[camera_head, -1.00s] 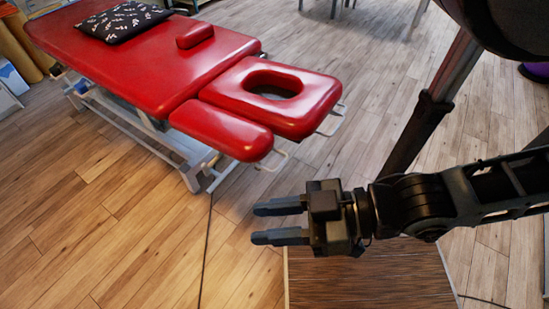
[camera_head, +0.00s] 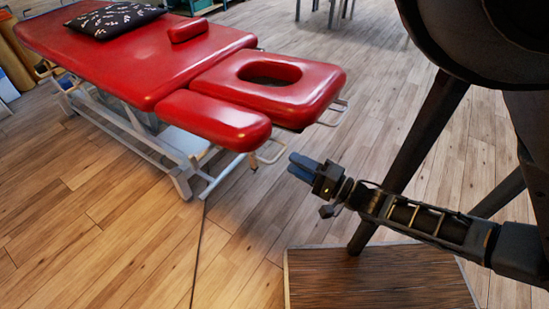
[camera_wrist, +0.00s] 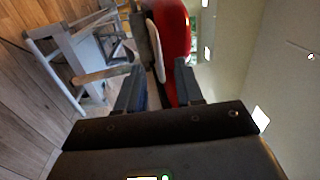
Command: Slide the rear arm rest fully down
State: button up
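The treatment table (camera_head: 120,60) is red with a grey metal frame. At its near end are a face pad with an oval hole (camera_head: 300,95) and a lower narrow red arm rest pad (camera_head: 215,118). A bent metal handle (camera_head: 272,152) sticks out below that pad. I cannot tell which pad is the rear arm rest; no second arm rest shows clearly. My gripper (camera_head: 297,166) is open and empty, just right of the handle and apart from it. In the wrist view, red padding (camera_wrist: 176,35) and a pale bar (camera_wrist: 155,45) show ahead between the fingers (camera_wrist: 158,72).
Another metal handle (camera_head: 335,113) sits under the face pad. A dark patterned pillow (camera_head: 115,20) and a small red block (camera_head: 188,30) lie on the table. A wooden board (camera_head: 375,280) lies on the floor below my arm. A dark cable runs across the floor.

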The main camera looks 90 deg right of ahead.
jog(key=x, duration=0.7)
jog(key=shift+w+d, duration=0.2)
jog(key=shift+d, duration=0.25)
jog(key=shift+f, duration=0.15)
grip_shut()
